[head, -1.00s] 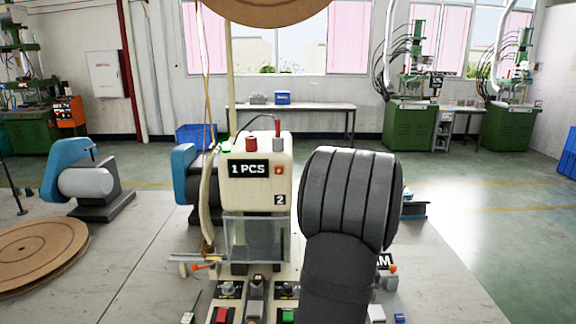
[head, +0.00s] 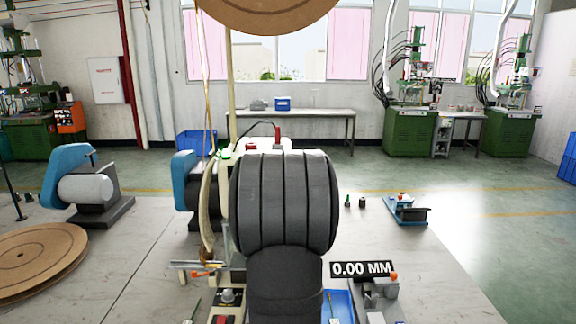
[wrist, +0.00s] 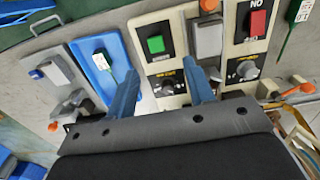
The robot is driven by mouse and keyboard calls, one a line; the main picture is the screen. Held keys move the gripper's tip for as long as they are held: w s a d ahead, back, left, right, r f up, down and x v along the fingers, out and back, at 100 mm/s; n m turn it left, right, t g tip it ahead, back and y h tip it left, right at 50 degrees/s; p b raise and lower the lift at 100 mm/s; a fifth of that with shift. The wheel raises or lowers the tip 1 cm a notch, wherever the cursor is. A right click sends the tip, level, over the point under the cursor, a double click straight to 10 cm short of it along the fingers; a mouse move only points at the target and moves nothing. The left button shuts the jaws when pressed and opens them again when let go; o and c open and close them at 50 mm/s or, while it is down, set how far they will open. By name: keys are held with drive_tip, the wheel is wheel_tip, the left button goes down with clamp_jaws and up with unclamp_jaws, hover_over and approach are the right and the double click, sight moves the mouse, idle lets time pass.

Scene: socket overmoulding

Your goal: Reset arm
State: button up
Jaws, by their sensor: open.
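My gripper (wrist: 163,88) shows in the wrist view as two blue fingers held apart, with nothing between them. It hangs over the front panel of the cream machine, near the green button (wrist: 156,44), a black knob (wrist: 167,86) and a grey switch (wrist: 208,38). In the head view my dark arm covers most of the cream machine, and the fingers are hidden. A blue tray (wrist: 97,72) with a small green-and-white part (wrist: 104,62) in it lies left of the panel in the wrist view.
A red button (wrist: 258,22) sits at the panel's right. In the head view, a 0.00 MM display (head: 362,269) and grey gauge (head: 380,288) stand right of my arm. A blue-and-grey device (head: 407,209) stands farther back. Cardboard reels (head: 40,255) lie at left. The table's right side is mostly clear.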

drive_tip(key=a+f, duration=0.1)
drive_tip(key=a, duration=0.1)
drive_tip(key=w+a+f, duration=0.1)
drive_tip(key=a+f, duration=0.1)
drive_tip(key=w+a+f, duration=0.1)
drive_tip(key=a, duration=0.2)
drive_tip(key=shift+w+f, duration=0.2)
drive_tip(key=shift+w, duration=0.05)
